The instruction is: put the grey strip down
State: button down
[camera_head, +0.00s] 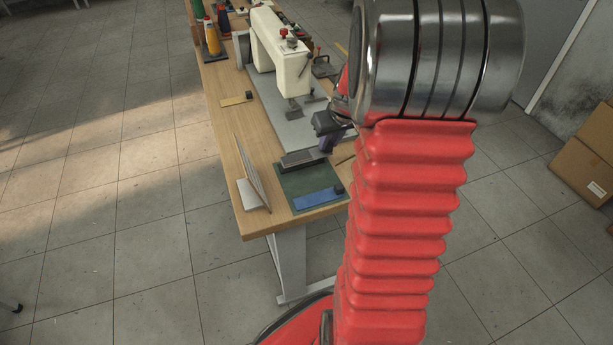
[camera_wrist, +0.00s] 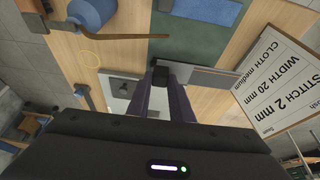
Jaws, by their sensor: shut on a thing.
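The grey strip (camera_wrist: 205,77) has a dark block at one end. My gripper (camera_wrist: 164,76) is shut on that block, and the strip sticks out to the right in the wrist view. In the head view the strip (camera_head: 299,158) is at the far edge of the dark green mat (camera_head: 290,180), with my gripper (camera_head: 327,146) at its right end. Whether the strip touches the mat, I cannot tell. The mat also shows in the wrist view (camera_wrist: 190,45). A blue strip (camera_head: 316,199) with its own dark block lies along the mat's near side.
A white sign (camera_head: 254,175) stands left of the mat. A cream sewing machine (camera_head: 280,55) stands behind on a grey base. A yellow strip (camera_head: 236,100) lies on the wooden table (camera_head: 225,76). Green mat shows bare between the strips.

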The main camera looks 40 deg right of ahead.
aim_at(332, 154)
jog(key=shift+s+d+f, duration=0.1)
jog(key=shift+s+d, duration=0.1)
jog(key=shift+d, duration=0.05)
jog(key=shift+f, duration=3.1)
jog(key=shift+f, duration=1.9)
jog(key=c, duration=1.6)
grip_release()
